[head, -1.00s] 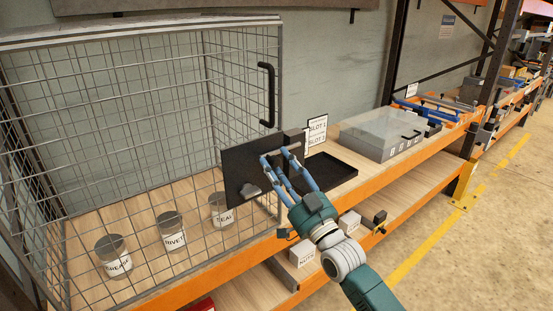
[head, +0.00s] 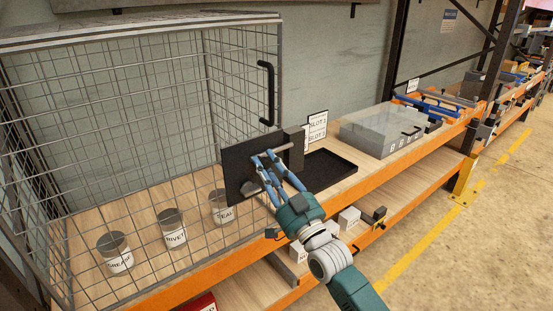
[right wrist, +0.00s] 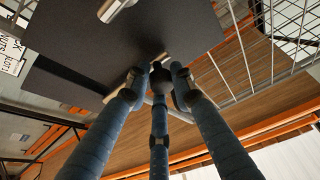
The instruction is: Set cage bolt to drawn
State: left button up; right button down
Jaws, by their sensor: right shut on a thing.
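The cage bolt sits on a black plate (head: 237,170) at the right end of the mesh cage front. A silver rod (head: 280,148) spans from the plate toward a dark block (head: 297,140) on its right. My right gripper (head: 264,160) is at the plate, its blue fingers closed around the bolt's knob. In the right wrist view the dark round knob (right wrist: 161,76) sits between the fingertips, with silver metal beside it. The fingers hide part of the rod, so I cannot tell whether its end is clear of the block. My left gripper is out of view.
Behind the mesh stand three labelled jars, one of them grease (head: 115,255). A black tray (head: 328,170) lies right of the plate, below the slot sign (head: 317,127). A clear-lidded box (head: 385,135) stands farther right. A black handle (head: 267,95) rises above the bolt.

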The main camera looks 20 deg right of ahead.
jog(key=a, duration=0.2)
jog(key=s+a, duration=0.1)
jog(key=shift+s+r, duration=0.1)
jog(key=shift+r, duration=0.15)
jog(key=shift+d, duration=0.15)
jog(key=c, duration=1.9)
grip_release()
jog(key=o, duration=0.4)
jog(key=shift+c, duration=0.2)
jog(key=shift+a, duration=0.35)
jog(key=v, duration=1.2)
